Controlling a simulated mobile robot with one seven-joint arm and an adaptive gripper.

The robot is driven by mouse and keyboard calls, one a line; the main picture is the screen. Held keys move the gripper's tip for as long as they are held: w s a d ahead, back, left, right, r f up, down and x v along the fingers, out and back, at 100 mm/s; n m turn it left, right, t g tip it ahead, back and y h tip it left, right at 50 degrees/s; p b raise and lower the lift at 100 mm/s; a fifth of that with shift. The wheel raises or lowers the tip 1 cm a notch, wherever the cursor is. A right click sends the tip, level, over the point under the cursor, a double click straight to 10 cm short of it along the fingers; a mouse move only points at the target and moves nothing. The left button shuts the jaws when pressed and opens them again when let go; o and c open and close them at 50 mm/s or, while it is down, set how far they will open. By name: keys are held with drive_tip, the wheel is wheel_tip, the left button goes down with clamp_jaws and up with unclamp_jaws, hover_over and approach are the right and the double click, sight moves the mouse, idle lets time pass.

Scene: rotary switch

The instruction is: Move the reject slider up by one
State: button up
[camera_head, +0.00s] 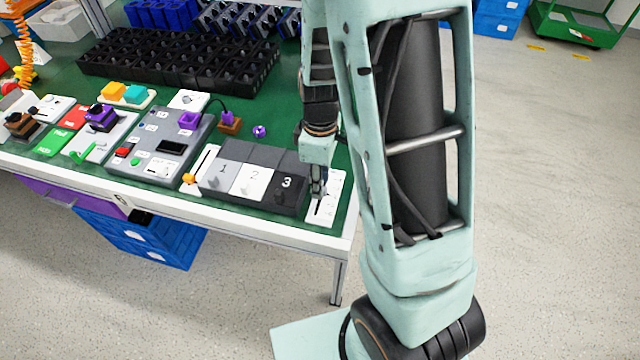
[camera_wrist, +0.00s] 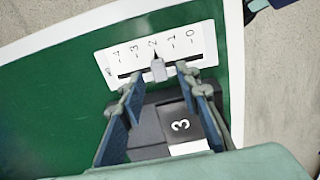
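A white slider panel (camera_wrist: 203,38) with a scale marked 0 to 4 lies on the green table; it also shows in the head view (camera_head: 330,205). Its small label is too small to read. The light grey slider knob (camera_wrist: 158,70) sits in a dark slot, its black pointer at about the 2 mark. My gripper (camera_wrist: 160,76) is open above the panel, one fingertip on each side of the knob with gaps visible. Contact cannot be told. In the head view, my gripper (camera_head: 317,187) points down at the panel and hides part of it.
A block of numbered switches (camera_head: 246,180) stands directly left of the panel, its 3 beneath my fingers in the wrist view. Another slider panel (camera_head: 203,168) with an orange knob is further left. Black bins (camera_head: 180,60) stand behind. The table's right edge is close.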

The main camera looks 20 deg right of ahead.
drive_tip(key=shift+f, duration=0.9)
clamp_jaws()
